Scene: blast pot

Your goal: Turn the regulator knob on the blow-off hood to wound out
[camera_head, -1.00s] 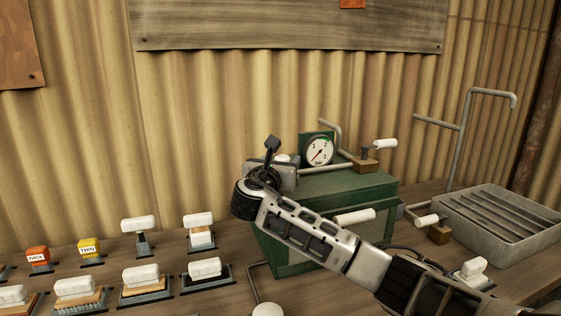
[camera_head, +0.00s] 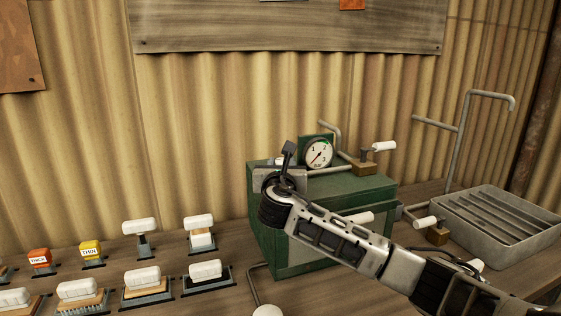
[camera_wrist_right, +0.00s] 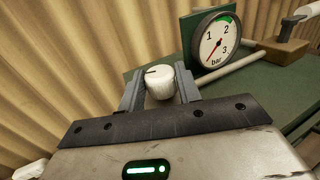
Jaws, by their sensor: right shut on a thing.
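The blow-off hood is a green box (camera_head: 330,200) standing on the bench, with a round pressure gauge (camera_head: 318,153) at its back. The gauge also shows in the right wrist view (camera_wrist_right: 217,41), its red needle pointing to the lower left, below 1. The regulator knob (camera_wrist_right: 159,82) is white with a dark mark on its top, at the left of the gauge. My right gripper (camera_head: 280,172) is over the hood's left part, mostly hiding the knob in the head view. In the wrist view its fingers (camera_wrist_right: 160,88) are shut on the knob, one on each side.
White-handled levers and pipes (camera_head: 384,146) stand right of the gauge. A grey ribbed tray (camera_head: 500,222) lies at the right. Several white-handled brushes (camera_head: 140,225), an orange block (camera_head: 39,257) and a yellow block (camera_head: 91,249) stand at the left. Corrugated wall is close behind.

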